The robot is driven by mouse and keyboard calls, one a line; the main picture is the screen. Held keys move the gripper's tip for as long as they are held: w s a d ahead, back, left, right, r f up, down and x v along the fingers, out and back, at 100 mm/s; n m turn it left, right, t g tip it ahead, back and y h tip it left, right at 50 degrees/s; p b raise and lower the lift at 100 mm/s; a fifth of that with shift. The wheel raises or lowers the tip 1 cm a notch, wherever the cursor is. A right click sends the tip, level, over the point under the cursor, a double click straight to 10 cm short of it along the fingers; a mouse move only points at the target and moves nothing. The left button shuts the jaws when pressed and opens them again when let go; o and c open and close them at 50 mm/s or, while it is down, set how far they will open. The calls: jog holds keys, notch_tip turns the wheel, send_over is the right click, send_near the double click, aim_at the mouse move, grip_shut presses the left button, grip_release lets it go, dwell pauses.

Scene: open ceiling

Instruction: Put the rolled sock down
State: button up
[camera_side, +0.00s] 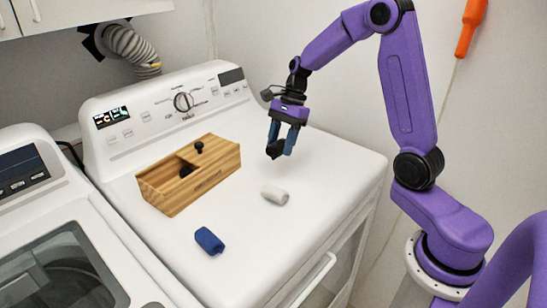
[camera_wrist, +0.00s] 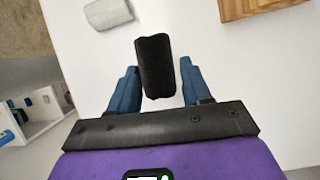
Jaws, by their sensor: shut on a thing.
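My gripper (camera_side: 282,138) is shut on a black rolled sock (camera_side: 274,150), which hangs between the blue fingers above the white appliance top. In the wrist view the black sock (camera_wrist: 155,62) sits between the two fingers and sticks out past their tips. A white rolled sock (camera_side: 274,195) lies on the appliance top (camera_side: 325,165), below the gripper in the side view; it also shows at the top of the wrist view (camera_wrist: 107,13). A blue rolled sock (camera_side: 209,241) lies nearer the front edge.
A wooden box (camera_side: 210,182) with a black knob (camera_side: 199,146) on its lid stands left of the gripper; its opening looks dark inside. The control panel (camera_side: 165,105) rises behind. The appliance top is clear around the white sock and to its right.

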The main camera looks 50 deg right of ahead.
aim_at(270, 170)
jog(key=shift+w+d+f, duration=0.1)
jog(key=shift+w+f, duration=1.15)
jog(key=shift+f, duration=0.3)
jog(key=shift+w+f, duration=0.15)
jog(key=shift+f, duration=1.5)
jog(key=shift+f, duration=0.15)
jog(key=o, duration=1)
